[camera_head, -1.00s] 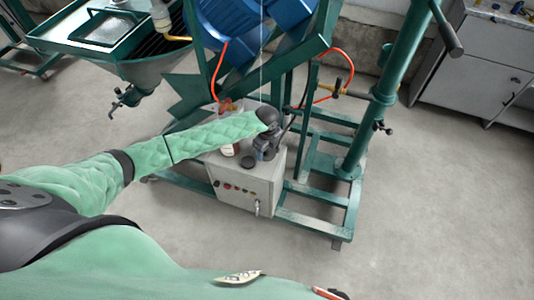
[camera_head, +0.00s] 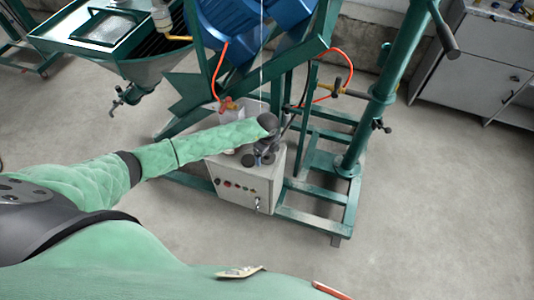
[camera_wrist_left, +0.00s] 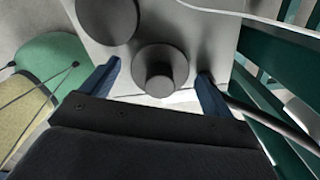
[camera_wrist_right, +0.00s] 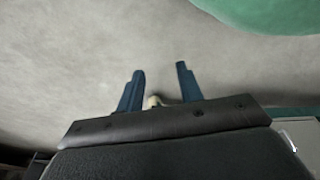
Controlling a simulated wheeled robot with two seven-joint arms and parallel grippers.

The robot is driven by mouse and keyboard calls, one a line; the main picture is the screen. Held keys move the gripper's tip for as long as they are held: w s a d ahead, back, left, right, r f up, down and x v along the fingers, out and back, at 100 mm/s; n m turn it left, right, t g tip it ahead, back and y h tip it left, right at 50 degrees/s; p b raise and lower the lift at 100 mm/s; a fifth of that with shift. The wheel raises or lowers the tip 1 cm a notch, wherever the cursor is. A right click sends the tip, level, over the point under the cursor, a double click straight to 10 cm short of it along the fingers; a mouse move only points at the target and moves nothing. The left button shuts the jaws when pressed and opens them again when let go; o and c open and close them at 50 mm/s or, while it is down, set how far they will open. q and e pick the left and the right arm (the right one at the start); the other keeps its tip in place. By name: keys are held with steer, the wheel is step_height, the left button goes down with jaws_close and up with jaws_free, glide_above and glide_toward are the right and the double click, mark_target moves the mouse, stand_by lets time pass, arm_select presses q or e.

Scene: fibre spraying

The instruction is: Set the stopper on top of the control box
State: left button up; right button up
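The grey control box (camera_head: 232,200) stands on the green frame's base, with a row of small buttons on its front. Two dark round pieces are on its top; the right one (camera_head: 268,159) is by my left gripper (camera_head: 264,146). In the left wrist view, the dark stopper, a disc with a raised round knob (camera_wrist_left: 160,82), shows between my left gripper's open blue fingers (camera_wrist_left: 158,68), with gaps on both sides. It appears to sit on the pale box top. Another dark disc (camera_wrist_left: 105,16) lies beside it. My right gripper (camera_wrist_right: 160,68) is open and empty over the floor.
Green frame beams (camera_head: 350,165) and a thick green post (camera_head: 385,90) stand right of the box. A blue drum (camera_head: 250,25) hangs above. A dark cable (camera_wrist_left: 265,120) runs near the left gripper's right finger. Floor at the right is clear.

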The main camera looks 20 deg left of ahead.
arm_select(q)
steer(key=shift+r, duration=0.15)
arm_select(e)
steer(key=shift+d, duration=0.1)
arm_select(q)
steer(key=shift+r, duration=0.1)
step_height(320, 180, up, 12)
steer(key=b, duration=0.3)
arm_select(e)
steer(key=w+a+r, duration=0.2)
steer(key=a+r, duration=0.1)
steer(key=r, duration=0.3)
steer(key=shift+w+r, duration=0.35)
steer(key=shift+w, duration=0.05)
